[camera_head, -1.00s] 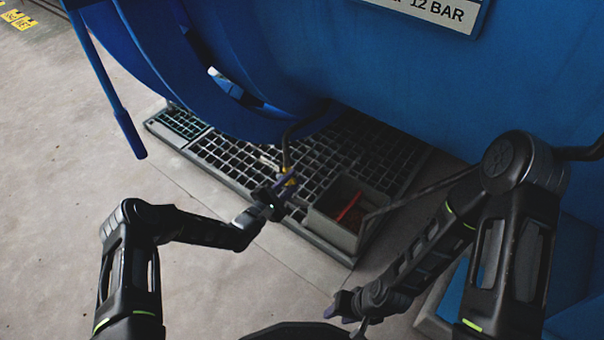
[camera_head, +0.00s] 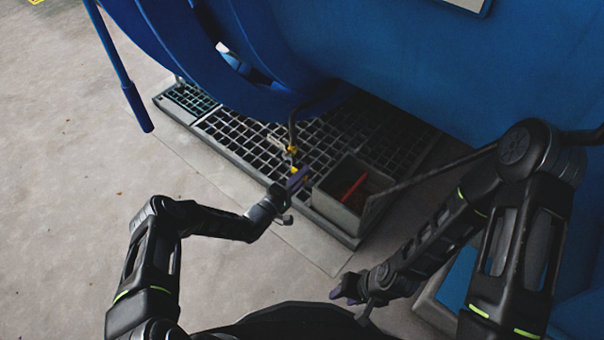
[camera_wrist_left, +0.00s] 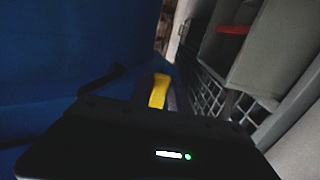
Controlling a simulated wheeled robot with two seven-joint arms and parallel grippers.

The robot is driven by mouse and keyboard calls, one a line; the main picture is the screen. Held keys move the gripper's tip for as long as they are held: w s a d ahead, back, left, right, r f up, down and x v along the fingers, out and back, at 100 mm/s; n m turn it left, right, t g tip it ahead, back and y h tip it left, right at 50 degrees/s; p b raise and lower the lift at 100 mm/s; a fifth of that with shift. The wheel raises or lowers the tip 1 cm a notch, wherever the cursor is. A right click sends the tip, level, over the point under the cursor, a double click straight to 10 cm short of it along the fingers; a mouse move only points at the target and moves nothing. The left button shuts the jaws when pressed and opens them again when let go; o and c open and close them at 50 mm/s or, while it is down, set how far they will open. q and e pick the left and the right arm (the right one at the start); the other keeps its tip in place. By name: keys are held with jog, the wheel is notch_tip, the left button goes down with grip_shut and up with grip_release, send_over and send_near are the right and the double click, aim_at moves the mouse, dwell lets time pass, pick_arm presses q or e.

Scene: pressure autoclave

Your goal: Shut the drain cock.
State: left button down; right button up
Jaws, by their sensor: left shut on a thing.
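The drain cock (camera_head: 292,149) hangs at the lower end of a thin dark pipe under the blue vessel, above the floor grate. Its yellow lever (camera_head: 294,169) points down toward my left gripper (camera_head: 298,180), which is shut on it. In the left wrist view, the yellow lever (camera_wrist_left: 159,91) shows at the jaws, and the gripper's dark body hides its near end. My right gripper (camera_head: 346,290) is low in the head view, well away from the cock. Its jaws are too small and dark to read.
A grey open box (camera_head: 335,205) with a red item inside stands on the grate (camera_head: 235,140), just right of my left gripper. The blue vessel (camera_head: 400,70) fills the back. A blue bar (camera_head: 125,85) hangs at the left. Bare floor lies in front.

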pick_arm(q)
jog(key=shift+f, duration=0.15)
jog(key=c, duration=1.2)
grip_release()
jog(key=shift+c, duration=0.2)
jog(key=p+v, duration=0.2)
jog(key=v, duration=0.5)
jog(key=shift+s+a+p, duration=0.25)
jog(key=shift+p, duration=0.05)
